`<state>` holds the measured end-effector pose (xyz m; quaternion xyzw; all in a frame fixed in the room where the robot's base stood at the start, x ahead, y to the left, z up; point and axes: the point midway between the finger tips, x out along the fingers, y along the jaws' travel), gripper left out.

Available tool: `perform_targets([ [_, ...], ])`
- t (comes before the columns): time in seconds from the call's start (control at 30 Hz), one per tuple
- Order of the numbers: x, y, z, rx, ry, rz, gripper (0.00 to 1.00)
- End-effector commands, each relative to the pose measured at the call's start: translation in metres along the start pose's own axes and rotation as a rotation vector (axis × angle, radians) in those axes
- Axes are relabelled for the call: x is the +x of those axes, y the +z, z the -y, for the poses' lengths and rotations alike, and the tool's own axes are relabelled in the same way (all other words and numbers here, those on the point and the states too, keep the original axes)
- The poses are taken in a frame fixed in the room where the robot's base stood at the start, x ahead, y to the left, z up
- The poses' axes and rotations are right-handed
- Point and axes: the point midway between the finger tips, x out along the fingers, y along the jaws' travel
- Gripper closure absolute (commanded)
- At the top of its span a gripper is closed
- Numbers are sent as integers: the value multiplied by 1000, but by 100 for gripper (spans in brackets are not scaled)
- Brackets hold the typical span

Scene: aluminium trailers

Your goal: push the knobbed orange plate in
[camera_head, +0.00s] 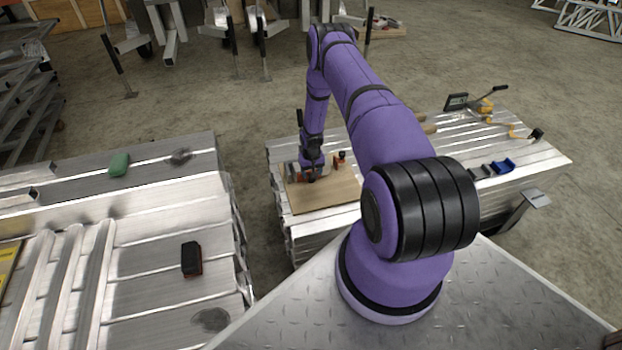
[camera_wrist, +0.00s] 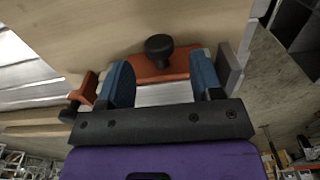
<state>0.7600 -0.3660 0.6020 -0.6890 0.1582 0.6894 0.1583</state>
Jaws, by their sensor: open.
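The orange plate (camera_wrist: 178,72) with a round black knob (camera_wrist: 159,47) shows in the wrist view, at the edge of a wooden board (camera_wrist: 110,30). A pale metal strip (camera_wrist: 165,95) lies on the near side of the plate. My gripper (camera_wrist: 162,76) is open, with one blue finger on each side of the plate and knob. I cannot tell whether the fingers touch the plate. In the head view my gripper (camera_head: 312,175) is low over the wooden board (camera_head: 325,194), and the arm end largely hides the plate.
A grey block (camera_wrist: 231,66) stands just right of the right finger, and an orange clamp-like part (camera_wrist: 84,89) is left of the left finger. Tools and a blue part (camera_head: 502,166) lie on the metal bench (camera_head: 543,160) at right. A second metal bench (camera_head: 140,260) is at left.

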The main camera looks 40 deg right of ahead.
Motion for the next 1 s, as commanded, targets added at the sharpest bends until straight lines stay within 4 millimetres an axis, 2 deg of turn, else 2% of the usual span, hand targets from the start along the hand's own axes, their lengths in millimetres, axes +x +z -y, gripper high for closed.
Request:
perform_targets([
  [0.1, 19, 1, 0, 0, 0, 1, 40],
  [0.3, 36, 0, 0, 0, 0, 0, 40],
  [0.67, 40, 0, 0, -1, 0, -1, 40],
  [0.77, 40, 0, 0, -1, 0, -1, 59],
  [0.93, 39, 0, 0, -1, 0, -1, 98],
  [1.0, 39, 0, 0, -1, 0, -1, 100],
])
